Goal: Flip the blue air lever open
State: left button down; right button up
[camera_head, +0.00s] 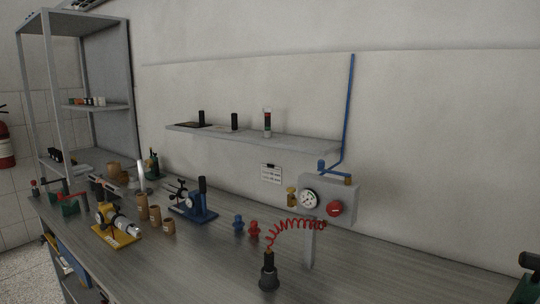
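A small blue lever (321,165) shows at the upper left of the grey air unit (340,194) on the back wall. A blue pipe (351,105) runs down the wall toward the unit, with a short blue length and a brass-coloured fitting (348,180) on top. The lever is too small to tell its exact position. The unit's front carries a round white gauge (310,199) and a red round knob (334,208). A brass fitting (291,197) sits at its left. Neither of my grippers can be made out in the head view.
The grey workbench (200,258) runs below the unit. A red coiled hose (290,226) reaches to a black upright tool (268,272) at the front. Blue and yellow devices stand to the left. A wall shelf (255,141) hangs above. The bench right of the hose is mostly clear.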

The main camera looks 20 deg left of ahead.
aim_at(321, 163)
jog(key=j, duration=0.8)
jog(key=i+j, duration=0.15)
jog(key=j, duration=0.65)
